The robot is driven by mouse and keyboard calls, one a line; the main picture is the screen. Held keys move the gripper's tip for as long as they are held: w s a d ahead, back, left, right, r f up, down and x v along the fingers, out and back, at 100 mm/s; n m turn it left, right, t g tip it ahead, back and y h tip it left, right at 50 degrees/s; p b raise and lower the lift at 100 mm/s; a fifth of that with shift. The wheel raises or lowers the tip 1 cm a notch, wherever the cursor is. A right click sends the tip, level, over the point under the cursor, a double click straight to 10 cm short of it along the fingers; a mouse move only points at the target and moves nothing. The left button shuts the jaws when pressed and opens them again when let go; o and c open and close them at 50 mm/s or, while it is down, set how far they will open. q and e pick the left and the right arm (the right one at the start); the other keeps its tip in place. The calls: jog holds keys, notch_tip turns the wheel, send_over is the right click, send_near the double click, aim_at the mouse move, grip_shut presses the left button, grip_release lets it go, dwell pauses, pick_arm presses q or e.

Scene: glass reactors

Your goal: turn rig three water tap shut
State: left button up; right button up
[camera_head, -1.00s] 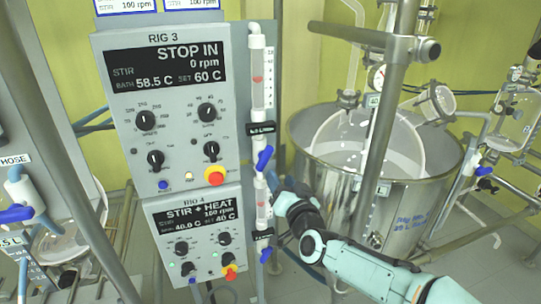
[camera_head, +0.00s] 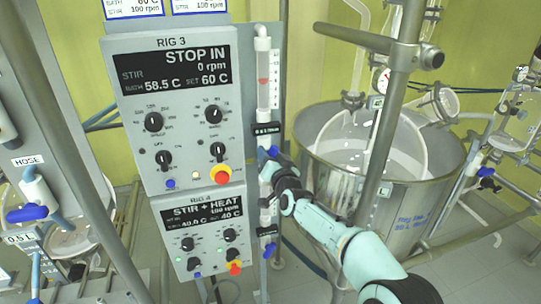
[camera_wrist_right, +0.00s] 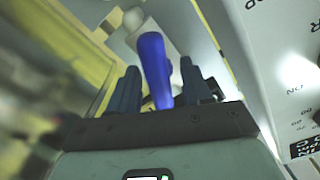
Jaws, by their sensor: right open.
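The rig three water tap has a blue lever handle (camera_head: 272,152) below the upper flow tube (camera_head: 263,80), at the right side of the RIG 3 panel (camera_head: 175,105). My right gripper (camera_head: 270,163) is at this tap and covers most of it in the head view. In the right wrist view the blue handle (camera_wrist_right: 155,65) stands between the two dark fingers of my right gripper (camera_wrist_right: 158,88). The jaws are open, with the handle between them; contact with a finger cannot be told. My left gripper is not in view.
A second blue tap (camera_head: 269,250) sits lower, beside the RIG 4 panel (camera_head: 200,235). A steel post (camera_head: 385,130) stands right of my arm, before a large metal bath (camera_head: 410,195). Another blue tap (camera_head: 27,214) is at far left, by the HOSE label.

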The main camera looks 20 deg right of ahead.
grip_shut()
jog(key=c, duration=0.9)
grip_release()
jog(key=shift+d+f+m+b, duration=0.1)
jog(key=shift+f+m+b, duration=0.05)
jog(key=shift+m+b, duration=0.75)
jog(key=m+b, duration=0.1)
jog(key=m, duration=0.1)
jog(key=shift+d+m, duration=0.1)
jog(key=shift+m, duration=0.3)
jog(key=m+b, duration=0.2)
jog(key=m, duration=0.2)
jog(key=shift+f+m, duration=0.15)
jog(key=shift+m, duration=0.15)
jog(key=shift+m+b, duration=0.45)
jog(key=shift+m, duration=1.05)
